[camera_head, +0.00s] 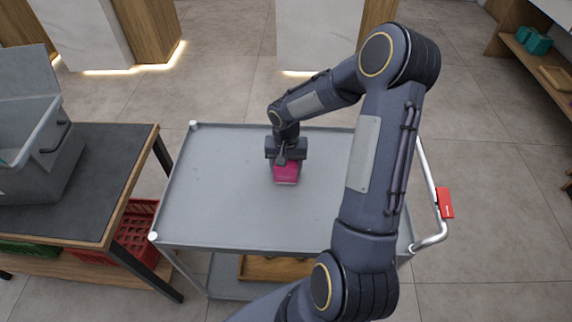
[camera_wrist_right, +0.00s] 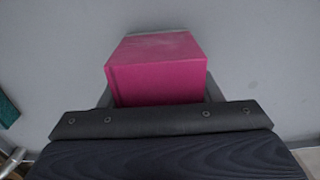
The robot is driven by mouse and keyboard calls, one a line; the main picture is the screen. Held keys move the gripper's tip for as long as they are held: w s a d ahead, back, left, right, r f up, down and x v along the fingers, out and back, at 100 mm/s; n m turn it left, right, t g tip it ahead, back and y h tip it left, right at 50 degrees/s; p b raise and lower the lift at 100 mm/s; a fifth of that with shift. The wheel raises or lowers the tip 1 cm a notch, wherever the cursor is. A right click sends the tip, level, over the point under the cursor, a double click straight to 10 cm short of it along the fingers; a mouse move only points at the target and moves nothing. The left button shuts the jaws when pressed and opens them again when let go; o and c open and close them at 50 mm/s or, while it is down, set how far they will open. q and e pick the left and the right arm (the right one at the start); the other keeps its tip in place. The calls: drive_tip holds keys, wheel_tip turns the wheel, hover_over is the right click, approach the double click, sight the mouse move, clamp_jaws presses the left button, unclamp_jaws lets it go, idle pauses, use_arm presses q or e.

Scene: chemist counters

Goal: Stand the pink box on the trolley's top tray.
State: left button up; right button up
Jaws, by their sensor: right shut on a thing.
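The pink box (camera_head: 286,172) is at the middle of the trolley's grey top tray (camera_head: 225,205) in the head view. My right gripper (camera_head: 287,158) comes down over the box from behind and is shut on it. In the right wrist view the pink box (camera_wrist_right: 158,72) sits between the fingers, with the plain grey tray surface (camera_wrist_right: 60,50) behind it. I cannot tell whether the box's bottom touches the tray. The gripper hides part of the box. My left gripper is not in view.
The tray around the box is clear. A dark table (camera_head: 100,165) with a grey bin (camera_head: 45,150) stands at the left, over a red crate (camera_head: 138,232). A wooden tray (camera_head: 262,268) lies on the lower shelf.

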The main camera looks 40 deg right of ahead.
drive_tip(key=shift+f, duration=0.1)
drive_tip(key=o, duration=1)
drive_tip(key=shift+o, duration=0.2)
